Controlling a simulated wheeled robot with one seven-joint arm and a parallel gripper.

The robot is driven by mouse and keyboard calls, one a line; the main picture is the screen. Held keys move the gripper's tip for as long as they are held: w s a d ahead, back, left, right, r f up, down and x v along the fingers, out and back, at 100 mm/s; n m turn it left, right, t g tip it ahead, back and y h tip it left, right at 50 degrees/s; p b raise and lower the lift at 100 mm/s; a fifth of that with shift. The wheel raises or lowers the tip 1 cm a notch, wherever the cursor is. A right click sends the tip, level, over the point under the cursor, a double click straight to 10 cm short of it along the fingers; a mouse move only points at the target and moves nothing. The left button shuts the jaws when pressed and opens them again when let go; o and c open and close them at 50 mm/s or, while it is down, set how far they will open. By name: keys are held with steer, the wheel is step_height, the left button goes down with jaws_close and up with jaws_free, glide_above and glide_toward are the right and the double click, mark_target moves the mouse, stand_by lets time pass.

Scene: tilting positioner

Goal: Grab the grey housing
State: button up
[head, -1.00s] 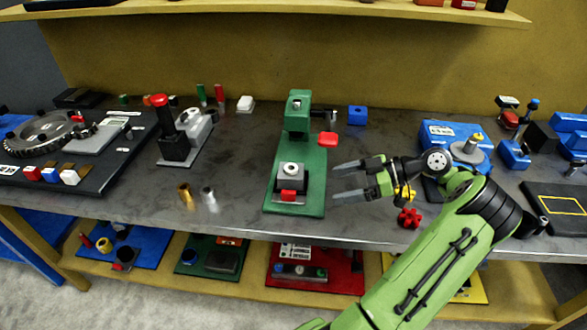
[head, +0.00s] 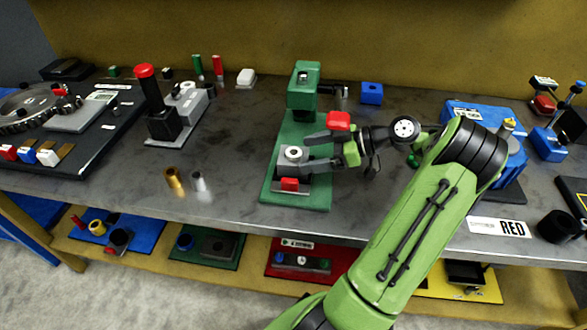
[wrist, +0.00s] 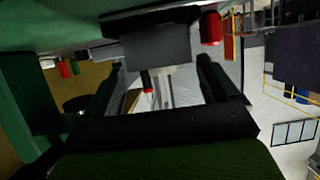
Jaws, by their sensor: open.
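In the wrist view the grey block (wrist: 157,47) shows ahead, between the two dark fingers. My gripper (head: 308,153) is open and comes in from the right. Its fingers point left, one on the far side and one on the near side of the housing. I cannot tell whether either finger touches it.
Brass (head: 174,180) and silver (head: 198,181) cylinders stand to the left. A blue block (head: 371,93) lies behind, and a blue fixture (head: 490,130) stands at right.

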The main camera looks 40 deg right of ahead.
mark_target(302, 155)
steer(key=b+x, duration=0.2)
steer(key=x, duration=0.3)
steer(key=shift+a+f, duration=0.1)
steer(key=shift+a, duration=0.05)
steer(key=c, duration=1.5)
steer(key=shift+w, duration=0.1)
steer(key=shift+c, duration=0.2)
